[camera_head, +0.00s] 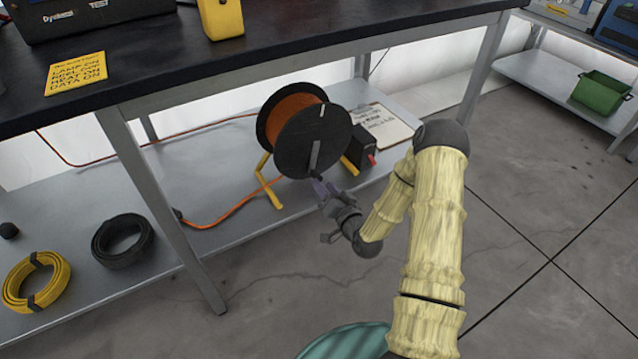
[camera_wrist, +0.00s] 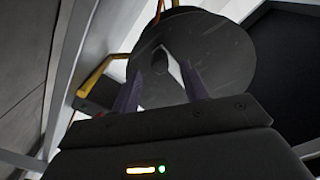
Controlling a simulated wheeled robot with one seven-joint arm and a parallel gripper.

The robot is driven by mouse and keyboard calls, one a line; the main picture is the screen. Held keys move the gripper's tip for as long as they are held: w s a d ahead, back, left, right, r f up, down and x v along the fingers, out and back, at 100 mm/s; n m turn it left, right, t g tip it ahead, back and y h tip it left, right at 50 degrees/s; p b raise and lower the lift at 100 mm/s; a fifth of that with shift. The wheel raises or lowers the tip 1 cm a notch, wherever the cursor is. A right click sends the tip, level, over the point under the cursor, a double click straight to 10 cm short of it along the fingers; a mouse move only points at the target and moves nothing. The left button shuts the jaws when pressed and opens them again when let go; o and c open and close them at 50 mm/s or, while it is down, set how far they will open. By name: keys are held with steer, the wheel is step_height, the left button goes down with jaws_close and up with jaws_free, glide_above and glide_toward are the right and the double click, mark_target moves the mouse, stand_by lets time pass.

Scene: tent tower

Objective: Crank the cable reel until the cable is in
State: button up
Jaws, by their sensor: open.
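The cable reel (camera_head: 304,143) stands on the lower shelf on yellow legs, with a black disc facing me and orange cable wound on its drum. A grey crank bar (camera_head: 314,154) lies across the disc, with its lower end near my gripper. An orange cable (camera_head: 235,208) runs from the reel to the left along the shelf. My gripper (camera_head: 322,186) is at the lower edge of the disc. In the wrist view, my gripper (camera_wrist: 158,88) is open, its two fingers in front of the black disc (camera_wrist: 215,60). I cannot tell whether the crank handle lies between them.
The workbench top (camera_head: 150,60) overhangs the shelf, and its front leg (camera_head: 170,210) stands left of the reel. A black box (camera_head: 357,148) and a clipboard (camera_head: 382,124) are right of the reel. Yellow (camera_head: 36,283) and black coils (camera_head: 121,241) lie at left. Floor at right is clear.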

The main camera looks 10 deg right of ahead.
mark_target(320, 180)
steer(key=shift+b+x, duration=0.6)
steer(key=shift+x, duration=1.6)
jaws_close()
